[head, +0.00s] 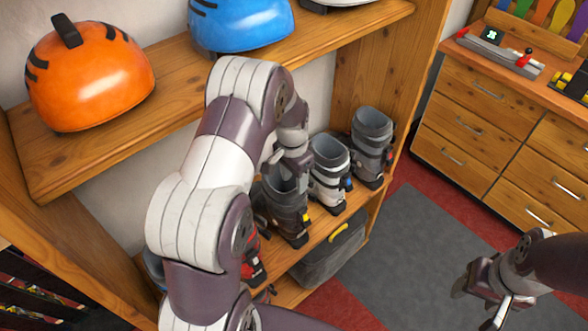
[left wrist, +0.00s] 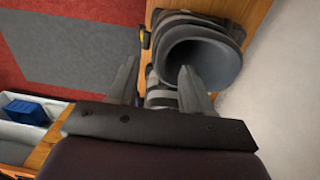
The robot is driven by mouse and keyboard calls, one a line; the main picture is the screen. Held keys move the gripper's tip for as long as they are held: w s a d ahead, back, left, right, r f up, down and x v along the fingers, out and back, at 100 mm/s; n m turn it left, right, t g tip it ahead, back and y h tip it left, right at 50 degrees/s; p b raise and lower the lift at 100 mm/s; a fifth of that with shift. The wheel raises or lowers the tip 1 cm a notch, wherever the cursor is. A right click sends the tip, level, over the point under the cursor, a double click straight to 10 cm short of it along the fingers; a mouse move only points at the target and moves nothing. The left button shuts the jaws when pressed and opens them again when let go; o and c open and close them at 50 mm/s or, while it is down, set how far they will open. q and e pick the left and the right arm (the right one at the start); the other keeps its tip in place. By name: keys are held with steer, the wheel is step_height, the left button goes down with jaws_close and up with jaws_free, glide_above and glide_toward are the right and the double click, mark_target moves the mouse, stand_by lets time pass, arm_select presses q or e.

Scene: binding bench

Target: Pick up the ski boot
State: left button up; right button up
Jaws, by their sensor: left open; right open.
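Several ski boots stand in a row on the lower wooden shelf. A dark grey boot with a yellow buckle (head: 287,212) is partly behind my left gripper (head: 285,166). That boot also shows in the left wrist view (left wrist: 203,60), its round opening facing the camera. My left gripper is open and empty, its fingers (left wrist: 158,88) pointing toward the boot; contact cannot be told. A white-grey boot (head: 328,172) and a grey boot (head: 371,146) stand further right. A red-and-black boot (head: 252,262) is mostly hidden by my left arm. My right gripper (head: 481,304) is open and empty at lower right.
An orange helmet (head: 88,75) and a blue helmet (head: 240,22) sit on the upper shelf (head: 130,135). A dark grey bin (head: 330,255) is under the boots. A drawer cabinet (head: 490,125) stands at right. The grey mat (head: 420,255) before the shelves is clear.

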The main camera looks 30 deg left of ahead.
mark_target(295, 200)
arm_select(q)
steer(key=f, duration=0.3)
steer(key=f+p, duration=0.1)
steer(key=f, duration=0.6)
steer(key=shift+d, duration=0.25)
jaws_close()
stand_by(0.9)
